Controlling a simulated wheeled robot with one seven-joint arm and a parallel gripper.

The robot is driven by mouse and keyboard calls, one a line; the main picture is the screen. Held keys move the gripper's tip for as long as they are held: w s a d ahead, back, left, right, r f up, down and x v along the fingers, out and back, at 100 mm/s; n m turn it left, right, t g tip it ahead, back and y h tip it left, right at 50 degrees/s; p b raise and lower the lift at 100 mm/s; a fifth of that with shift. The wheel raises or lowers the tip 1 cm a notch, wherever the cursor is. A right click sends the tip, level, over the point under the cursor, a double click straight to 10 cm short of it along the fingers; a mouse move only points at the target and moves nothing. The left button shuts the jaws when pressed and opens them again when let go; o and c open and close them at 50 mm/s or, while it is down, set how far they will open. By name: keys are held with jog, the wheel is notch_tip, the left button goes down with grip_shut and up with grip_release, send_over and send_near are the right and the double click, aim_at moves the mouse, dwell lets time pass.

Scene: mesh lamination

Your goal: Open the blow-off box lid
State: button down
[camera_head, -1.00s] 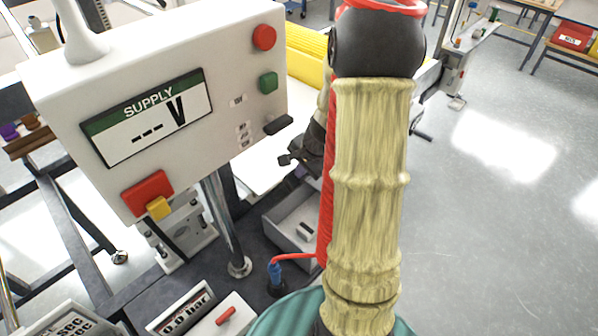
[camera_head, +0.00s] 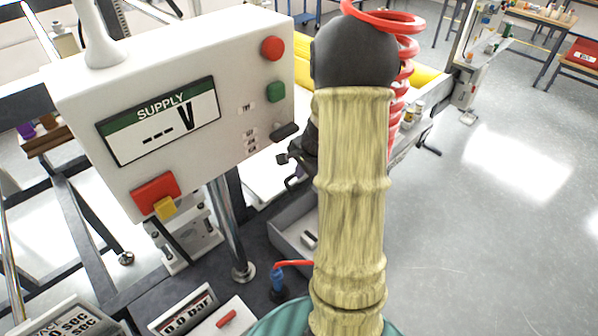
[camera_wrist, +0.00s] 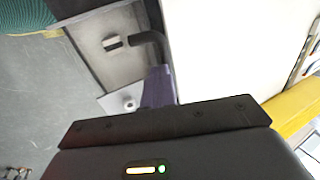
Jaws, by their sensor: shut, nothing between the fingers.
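A grey metal box (camera_head: 283,238) stands on the dark bench, partly hidden behind my sleeved arm. I cannot make out a separate lid for certain.
The white supply panel (camera_head: 222,60) stands close left of my arm on a metal post (camera_head: 228,220). A yellow part (camera_head: 310,75) and a white surface (camera_wrist: 215,45) lie beyond. A red coiled hose (camera_head: 398,75) runs along my arm. Floor at the right is clear.

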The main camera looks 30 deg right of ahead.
jog(key=shift+r, duration=0.1)
jog(key=shift+r, duration=0.25)
jog(key=v, duration=0.2)
jog(key=b+v, duration=0.1)
jog(key=v, duration=0.1)
jog(key=shift+s+d+r, duration=0.1)
jog(key=shift+s, duration=0.35)
jog(key=s+d+b, duration=0.2)
jog(key=s+b, duration=0.3)
jog(key=s, duration=0.6)
jog(key=shift+b, duration=0.3)
jog(key=shift+s, duration=0.15)
